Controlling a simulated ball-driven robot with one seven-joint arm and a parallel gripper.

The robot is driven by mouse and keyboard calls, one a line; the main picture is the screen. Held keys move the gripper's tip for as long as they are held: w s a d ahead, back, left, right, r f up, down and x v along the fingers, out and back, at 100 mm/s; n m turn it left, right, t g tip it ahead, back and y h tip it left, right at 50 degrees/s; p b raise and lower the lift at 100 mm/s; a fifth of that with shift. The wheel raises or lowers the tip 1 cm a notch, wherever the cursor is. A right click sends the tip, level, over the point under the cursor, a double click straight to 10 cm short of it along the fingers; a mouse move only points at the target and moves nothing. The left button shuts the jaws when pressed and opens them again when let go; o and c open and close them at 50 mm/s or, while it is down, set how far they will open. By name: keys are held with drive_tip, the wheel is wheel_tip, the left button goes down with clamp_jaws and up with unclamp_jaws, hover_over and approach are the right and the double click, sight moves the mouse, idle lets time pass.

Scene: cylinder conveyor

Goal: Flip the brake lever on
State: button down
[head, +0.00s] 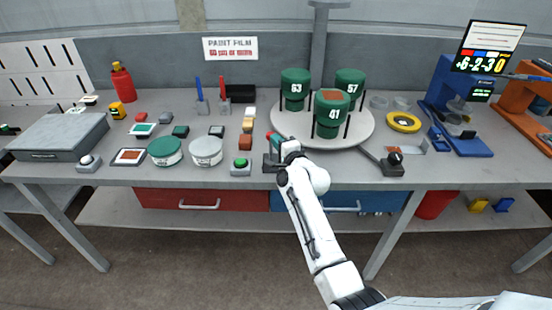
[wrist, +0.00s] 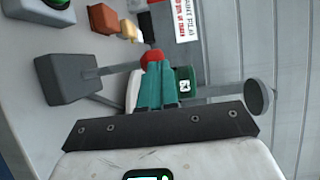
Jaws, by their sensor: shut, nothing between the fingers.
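A lever with a dark grey block base (head: 272,163) stands at the table's front edge, left of the turntable. In the wrist view its grey base (wrist: 65,82) is at the left, and a thin rod runs from it to a red knob (wrist: 152,57). The knob shows as a small red tip (head: 269,134) in the head view. My gripper (wrist: 155,60) has teal fingers, shut and empty, right beside the knob. I cannot tell whether they touch it. My gripper (head: 272,138) hides part of the lever in the head view.
A round turntable (head: 290,126) holds green cans (head: 294,80) just behind. A green button (head: 240,165) and several coloured blocks (head: 246,142) are close left. Grey table space lies between the levers.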

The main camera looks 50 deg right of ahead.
drive_tip(key=w+d+b, duration=0.2)
drive_tip(key=d, duration=0.1)
drive_tip(key=shift+w+d+r+b, duration=0.1)
drive_tip(key=shift+w+r+b, duration=0.1)
drive_tip(key=shift+b, duration=0.2)
drive_tip(key=shift+w+d+r, duration=0.1)
drive_tip(key=shift+r, duration=0.15)
idle(0.3)
drive_tip(key=shift+r, duration=0.1)
